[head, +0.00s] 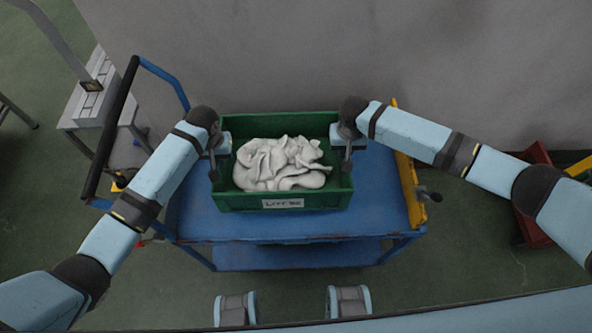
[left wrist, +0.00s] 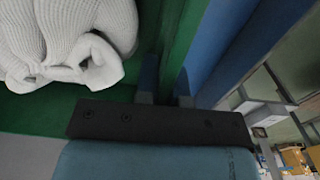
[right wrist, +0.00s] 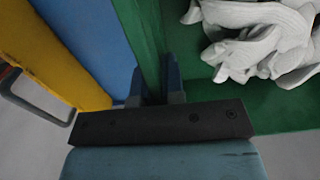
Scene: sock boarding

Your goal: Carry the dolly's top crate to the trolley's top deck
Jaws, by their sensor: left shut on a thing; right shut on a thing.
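A green crate (head: 240,201) with a white label and a heap of pale grey-white socks (head: 280,165) is at the blue trolley's top deck (head: 385,200). Whether the crate rests fully on the deck or sits slightly above it, I cannot tell. My left gripper (head: 215,165) is shut on the crate's left wall; the wall shows between its fingers in the left wrist view (left wrist: 165,90). My right gripper (head: 347,160) is shut on the right wall, also seen in the right wrist view (right wrist: 158,90). The dolly is not clearly visible.
The trolley has a black and blue push handle (head: 110,130) at left and a yellow end panel (head: 410,190) at right. A grey wall stands close behind. A red container (head: 535,205) is on the floor at right. A table with light blocks (head: 90,100) stands at left.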

